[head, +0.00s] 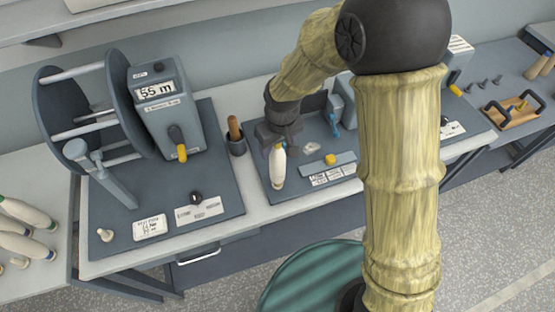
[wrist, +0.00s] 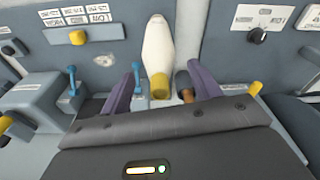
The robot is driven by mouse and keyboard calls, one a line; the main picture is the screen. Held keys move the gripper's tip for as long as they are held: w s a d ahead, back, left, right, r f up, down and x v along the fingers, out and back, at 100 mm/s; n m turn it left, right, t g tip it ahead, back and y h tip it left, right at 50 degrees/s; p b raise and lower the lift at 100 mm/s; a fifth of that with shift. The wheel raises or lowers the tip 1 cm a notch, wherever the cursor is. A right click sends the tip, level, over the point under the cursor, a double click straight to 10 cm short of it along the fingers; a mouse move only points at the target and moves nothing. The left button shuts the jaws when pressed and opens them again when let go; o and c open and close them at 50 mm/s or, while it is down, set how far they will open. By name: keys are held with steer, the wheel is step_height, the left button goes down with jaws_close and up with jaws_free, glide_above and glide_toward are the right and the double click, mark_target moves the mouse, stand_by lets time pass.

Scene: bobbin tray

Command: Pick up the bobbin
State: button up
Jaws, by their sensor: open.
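A cream-white bobbin (head: 278,168) is at the left end of the middle dark board, just below my gripper (head: 274,146) in the head view. The wrist view shows the same bobbin (wrist: 157,45) with a yellow end pointing towards my gripper (wrist: 163,68). My two purple fingers are apart, one on each side of the yellow end. I see no clear contact between fingers and bobbin. In the head view my gripper hides the bobbin's upper end.
Several other cream bobbins (head: 22,212) lie on the left table. A large reel winder (head: 85,120) and a grey counter box (head: 165,105) stand left of my gripper.

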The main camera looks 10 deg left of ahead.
steer(key=shift+f, duration=0.55)
jaws_close()
steer(key=shift+r, duration=0.1)
step_height(320, 180, up, 10)
steer(key=b, duration=0.2)
steer(key=shift+b, duration=0.35)
stand_by(0.6)
